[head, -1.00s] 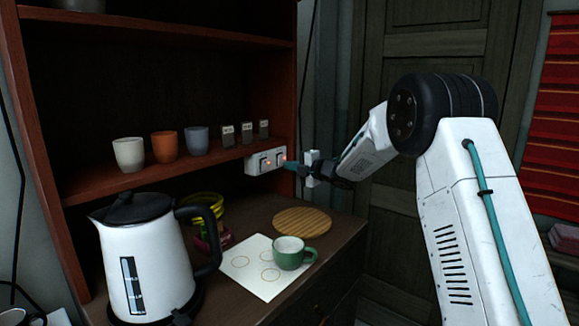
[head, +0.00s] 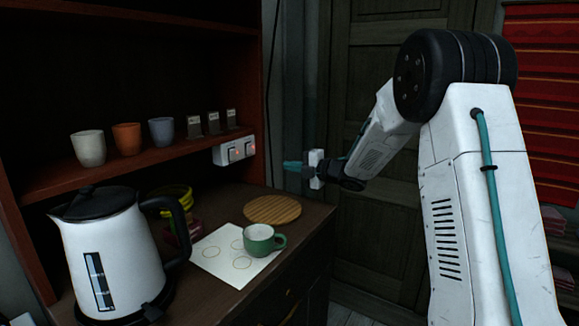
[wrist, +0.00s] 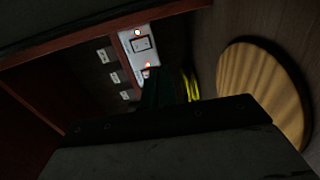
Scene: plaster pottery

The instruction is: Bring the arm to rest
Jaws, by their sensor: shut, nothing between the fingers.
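My gripper (head: 293,165) is shut and empty. It hangs in the air to the right of the switch panel, with a clear gap between them. My white arm reaches in from the right side of the head view. The white switch panel (head: 235,151) sits on the front edge of the shelf, with red lights showing. In the wrist view the panel (wrist: 138,45) shows beyond my fingers, with two lit lamps.
A white kettle (head: 115,255) stands at the left of the counter. A green cup (head: 262,241) stands on a white sheet (head: 215,262), near a round wooden board (head: 272,209). Cups and small labelled blocks line the shelf (head: 150,152). Free room lies before the dark door (head: 380,215).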

